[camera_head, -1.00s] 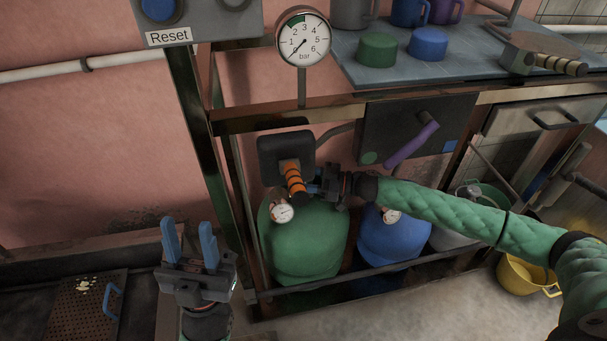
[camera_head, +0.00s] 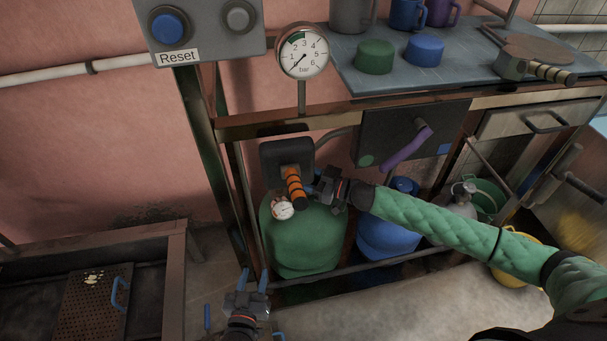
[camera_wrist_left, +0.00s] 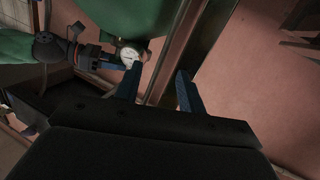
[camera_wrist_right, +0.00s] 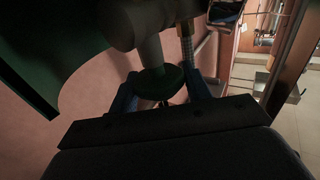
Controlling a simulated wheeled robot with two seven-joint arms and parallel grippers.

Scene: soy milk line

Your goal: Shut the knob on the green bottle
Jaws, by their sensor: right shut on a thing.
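The green bottle (camera_head: 303,243) stands on the floor inside the metal frame, with a small white gauge (camera_head: 283,210) at its neck. My right gripper (camera_head: 316,188) is at the bottle's neck, beside the orange-and-black striped handle (camera_head: 293,188). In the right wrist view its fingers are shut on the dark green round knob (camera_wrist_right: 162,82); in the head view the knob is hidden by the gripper. My left gripper (camera_head: 254,280) is open and empty, low and in front of the frame's left post. Its spread fingers also show in the left wrist view (camera_wrist_left: 158,84).
A blue bottle (camera_head: 386,238) and a grey one (camera_head: 460,205) stand to the right. A purple lever (camera_head: 407,147) is above them. A large gauge (camera_head: 303,52) reads near the low end. A dark bench (camera_head: 170,270) is at the left. Floor in front is bare.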

